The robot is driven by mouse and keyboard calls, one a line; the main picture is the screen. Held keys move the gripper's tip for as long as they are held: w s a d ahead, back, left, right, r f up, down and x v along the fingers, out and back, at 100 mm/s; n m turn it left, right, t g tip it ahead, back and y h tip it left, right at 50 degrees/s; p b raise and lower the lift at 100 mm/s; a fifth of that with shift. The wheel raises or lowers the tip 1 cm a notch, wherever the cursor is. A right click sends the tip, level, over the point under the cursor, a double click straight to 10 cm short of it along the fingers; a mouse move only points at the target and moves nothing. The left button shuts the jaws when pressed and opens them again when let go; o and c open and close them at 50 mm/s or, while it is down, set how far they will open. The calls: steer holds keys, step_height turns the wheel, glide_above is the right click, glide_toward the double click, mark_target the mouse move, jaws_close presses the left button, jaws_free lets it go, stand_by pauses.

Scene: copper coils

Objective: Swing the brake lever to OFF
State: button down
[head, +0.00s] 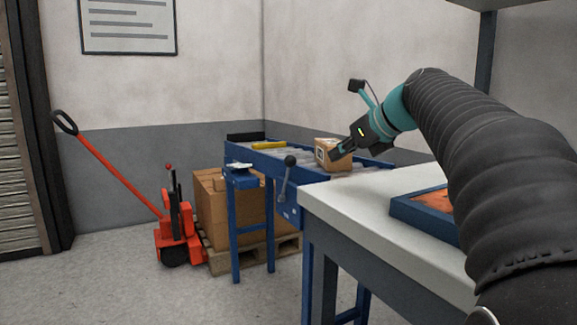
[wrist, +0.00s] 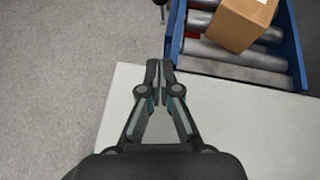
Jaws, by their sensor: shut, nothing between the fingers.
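The brake lever (head: 285,178) is a grey arm with a black ball knob, mounted on the near side of the blue roller conveyor. It stands nearly upright, knob up and leaning slightly right. A small plate with white marks (head: 290,212) sits at its foot; its lettering is too small to read. My gripper (head: 335,154) is shut and empty, to the right of the lever and apart from it. In the wrist view my gripper (wrist: 161,69) has its fingertips together above the table's edge. A small dark piece at that view's top edge (wrist: 161,7) may be part of the lever.
A cardboard box (wrist: 241,22) sits on the conveyor rollers (wrist: 225,58), close to my gripper. The white table (head: 360,205) bears a blue tray (head: 408,211). A red pallet jack (head: 172,235) and stacked cartons (head: 212,205) stand left.

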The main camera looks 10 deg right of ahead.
steer(key=shift+d+r, duration=0.1)
steer(key=shift+w, duration=0.15)
steer(key=w+a+r+b+x, duration=0.1)
steer(key=r+x, duration=0.1)
steer(key=x, duration=1)
steer(key=shift+w+a+b, duration=0.2)
steer(key=shift+w+b, duration=0.15)
steer(key=shift+b, duration=0.05)
